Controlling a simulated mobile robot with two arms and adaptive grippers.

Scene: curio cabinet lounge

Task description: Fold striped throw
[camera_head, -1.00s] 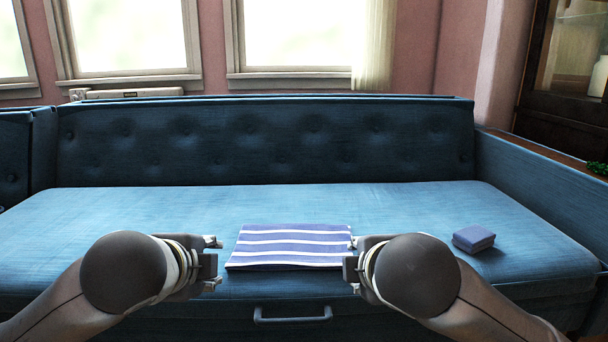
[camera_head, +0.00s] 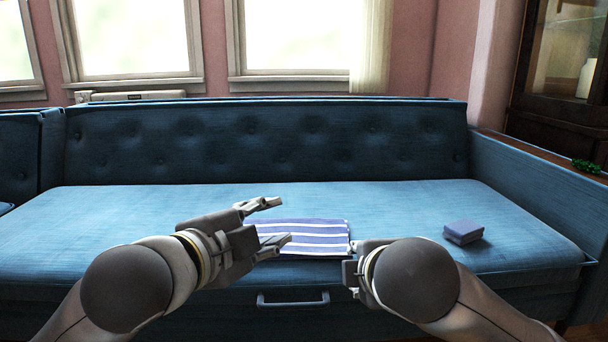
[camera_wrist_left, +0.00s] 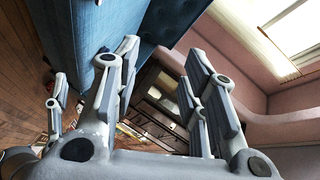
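The striped throw (camera_head: 318,238), blue-violet with white stripes, lies flat as a small rectangle on the front of the blue sofa seat (camera_head: 120,215). My left gripper (camera_head: 278,222) is open, with its fingers spread over the throw's left part and hiding some of it. Its empty fingers also show apart in the left wrist view (camera_wrist_left: 163,55), where the throw does not show. My right gripper (camera_head: 353,267) is at the throw's right front corner, its fingers apart and seemingly empty. Whether either gripper touches the cloth is unclear.
A small folded blue cloth block (camera_head: 463,232) sits on the seat to the right. The tufted backrest (camera_head: 260,140) and right armrest (camera_head: 530,175) bound the seat. A handle (camera_head: 293,299) is on the sofa front. The seat's left side is clear.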

